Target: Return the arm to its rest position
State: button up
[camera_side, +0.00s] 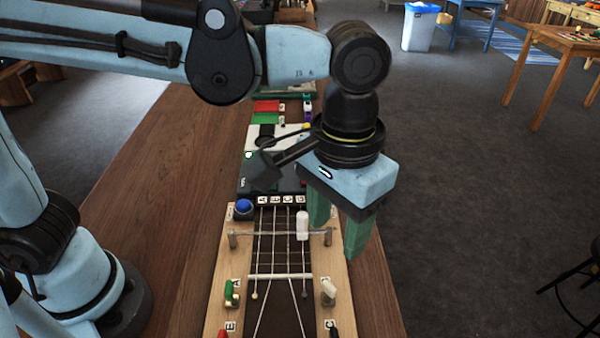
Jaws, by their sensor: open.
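My gripper (338,225) hangs from my arm, over the right side of the wooden string board (220,265). Its two green fingers point down and stand apart, with nothing seen between them. They are close to the right end of a metal bar (270,232) that crosses the board; I cannot tell whether they touch it. A white cylinder (303,225) sits at the bar, just left of the fingers. My arm reaches in from the upper left, well stretched out above the bench.
The board lies on a brown wooden bench (170,210). It carries a blue button (243,206), a green peg (230,292) and a white peg (328,290). Red and green blocks (266,112) lie farther back. Open grey floor is on the right, with a dark stool (575,280) at the edge.

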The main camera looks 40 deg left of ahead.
jog(key=w+a+f+t, duration=0.1)
jog(key=a+t, duration=0.2)
jog(key=a, duration=0.9)
jog(key=w+a+f+n+t, duration=0.1)
jog(key=a+t, duration=0.3)
jog(key=a, duration=0.8)
jog(key=shift+a+f+n, duration=0.3)
jog(key=shift+a+f, duration=0.1)
jog(key=shift+f, duration=0.3)
